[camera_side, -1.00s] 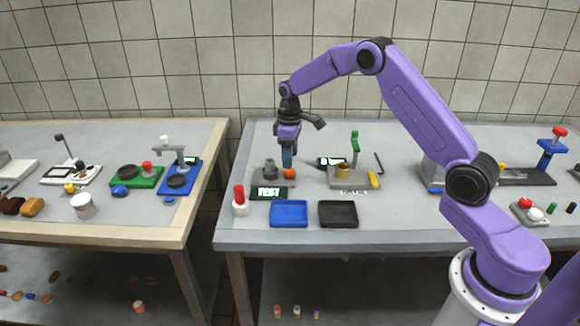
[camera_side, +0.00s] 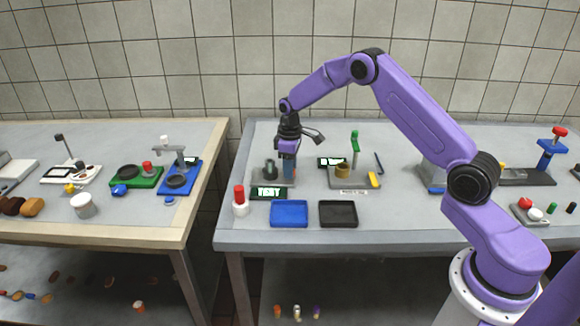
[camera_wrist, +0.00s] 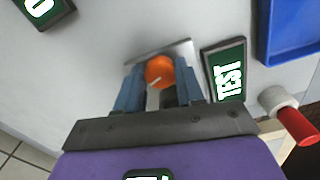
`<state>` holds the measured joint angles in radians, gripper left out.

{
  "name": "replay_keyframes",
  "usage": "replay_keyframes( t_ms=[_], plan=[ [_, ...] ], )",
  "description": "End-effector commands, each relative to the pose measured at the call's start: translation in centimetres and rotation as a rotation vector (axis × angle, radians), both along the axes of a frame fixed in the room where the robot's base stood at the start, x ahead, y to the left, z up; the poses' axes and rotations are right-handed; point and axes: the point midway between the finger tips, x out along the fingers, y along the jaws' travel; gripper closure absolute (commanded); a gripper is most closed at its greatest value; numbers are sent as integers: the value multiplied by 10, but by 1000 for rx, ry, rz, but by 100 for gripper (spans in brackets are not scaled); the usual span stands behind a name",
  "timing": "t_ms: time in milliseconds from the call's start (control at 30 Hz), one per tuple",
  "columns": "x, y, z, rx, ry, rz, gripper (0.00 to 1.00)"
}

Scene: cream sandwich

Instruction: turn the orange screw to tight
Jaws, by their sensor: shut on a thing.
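The orange screw (camera_wrist: 159,68) shows in the wrist view as a round knob with a pale mark on it. It sits between the two blue fingers of my gripper (camera_wrist: 160,78), which are shut on it. In the side view my gripper (camera_side: 289,174) points straight down at the grey fixture plate (camera_side: 262,183), and its fingers mostly hide the screw. A dark post (camera_side: 270,170) stands on the same plate, just left of the fingers.
A TEST display (camera_side: 269,193) lies in front of the plate. A blue tray (camera_side: 289,226) and a black tray (camera_side: 338,223) stand nearer the table edge. A fixture with a green handle (camera_side: 355,143) stands at right.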

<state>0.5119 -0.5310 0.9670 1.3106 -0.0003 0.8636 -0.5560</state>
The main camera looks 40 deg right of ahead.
Motion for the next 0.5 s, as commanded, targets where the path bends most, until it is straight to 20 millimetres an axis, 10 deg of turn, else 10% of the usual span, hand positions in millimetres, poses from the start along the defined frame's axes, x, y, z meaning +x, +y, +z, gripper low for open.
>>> replay_keyframes(
  t_ms=[500],
  plan=[
    [0, 2, 1, 0, 0, -370, 93]
  ],
)
